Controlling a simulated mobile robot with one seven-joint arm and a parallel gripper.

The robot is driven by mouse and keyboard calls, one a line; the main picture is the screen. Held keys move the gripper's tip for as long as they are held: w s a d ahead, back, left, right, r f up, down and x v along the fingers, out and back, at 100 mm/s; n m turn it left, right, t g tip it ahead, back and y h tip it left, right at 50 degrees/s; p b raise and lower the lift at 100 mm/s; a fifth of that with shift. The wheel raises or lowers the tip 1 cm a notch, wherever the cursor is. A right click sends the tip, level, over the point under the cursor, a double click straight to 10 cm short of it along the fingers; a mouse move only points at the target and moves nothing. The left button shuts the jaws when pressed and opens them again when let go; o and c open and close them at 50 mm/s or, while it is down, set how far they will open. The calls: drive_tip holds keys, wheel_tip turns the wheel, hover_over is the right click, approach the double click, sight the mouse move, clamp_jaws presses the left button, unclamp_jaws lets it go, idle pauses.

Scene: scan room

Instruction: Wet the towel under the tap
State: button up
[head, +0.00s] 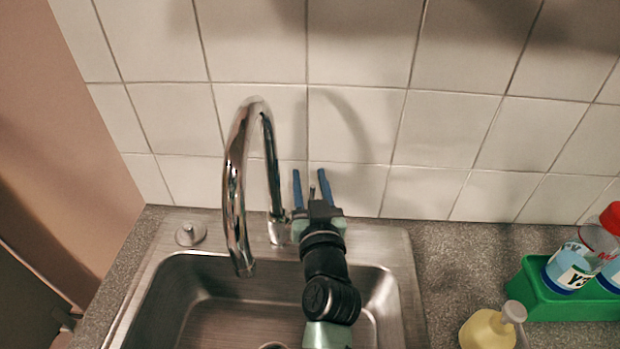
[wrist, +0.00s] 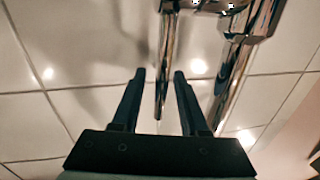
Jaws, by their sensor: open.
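The chrome tap (head: 236,185) rises behind the sink (head: 165,290) and curves forward over the basin. No water shows at its spout. My gripper (head: 310,174) is beside the tap's base, to its right, fingers pointing at the tiled wall. In the wrist view, my gripper (wrist: 159,74) is open, and a thin chrome rod (wrist: 163,70) runs into the gap between its fingers. It looks like the tap's lever; I cannot tell whether a finger touches it. The thicker chrome pipe (wrist: 235,75) is to the right there. No towel shows in either view.
A green caddy (head: 550,305) with bottles (head: 568,268) stands on the speckled counter (head: 455,265) at right. A yellow soap dispenser (head: 488,330) stands in front of it. A round metal cap (head: 190,234) is at the sink's back left. The tiled wall (head: 450,130) closes the back.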

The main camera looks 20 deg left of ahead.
clamp_jaws()
idle(1.4)
